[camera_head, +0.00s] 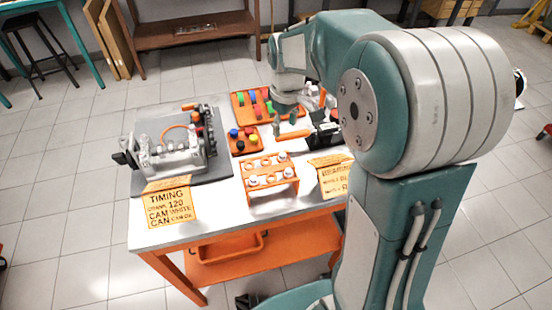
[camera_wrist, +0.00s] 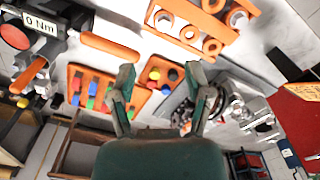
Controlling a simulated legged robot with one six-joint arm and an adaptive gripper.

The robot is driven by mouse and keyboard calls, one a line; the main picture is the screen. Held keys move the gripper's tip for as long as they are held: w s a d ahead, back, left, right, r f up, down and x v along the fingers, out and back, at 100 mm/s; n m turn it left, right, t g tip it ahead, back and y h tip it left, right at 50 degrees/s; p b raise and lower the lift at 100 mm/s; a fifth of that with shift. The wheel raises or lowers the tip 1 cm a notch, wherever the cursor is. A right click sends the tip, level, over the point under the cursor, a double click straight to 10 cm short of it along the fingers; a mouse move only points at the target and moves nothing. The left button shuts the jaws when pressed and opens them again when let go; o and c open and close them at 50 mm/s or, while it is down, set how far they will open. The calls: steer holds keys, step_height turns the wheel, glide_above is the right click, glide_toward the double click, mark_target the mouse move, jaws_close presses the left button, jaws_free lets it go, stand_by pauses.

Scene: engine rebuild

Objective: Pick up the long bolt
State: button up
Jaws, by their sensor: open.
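I cannot single out the long bolt for sure in either view. Silver round-topped parts (camera_head: 281,156) sit in an orange rack (camera_head: 270,187) at the front of the table; the wrist view shows the rack at the top with a silver part (camera_wrist: 163,19). An orange tray (camera_head: 240,106) of coloured pieces and a smaller orange block (camera_head: 236,149) with coloured pegs stand behind. My gripper (camera_head: 287,117) is above the table near these trays. In the wrist view my gripper (camera_wrist: 160,80) has its fingers spread, with nothing between them.
A silver engine block (camera_head: 175,157) rests on a dark mat at the table's left. A loose orange bar (camera_wrist: 110,46) and a device reading "0 Nm" (camera_wrist: 40,22) lie nearby. Bare tabletop (camera_head: 215,208) shows left of the rack.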

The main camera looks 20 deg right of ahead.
glide_above(281, 154)
steer(key=d, duration=0.2)
step_height(281, 154, down, 4)
steer(key=a+f, duration=0.1)
steer(key=f, duration=0.1)
steer(key=a+f, duration=0.1)
steer(key=f, duration=0.1)
steer(key=shift+a, duration=0.3)
steer(key=shift+d+f, duration=0.25)
steer(key=shift+f, duration=0.65)
steer(key=shift+d+f, duration=0.1)
steer(key=shift+d, duration=0.35)
steer(key=shift+a, duration=0.2)
jaws_close()
steer(key=shift+a, duration=0.15)
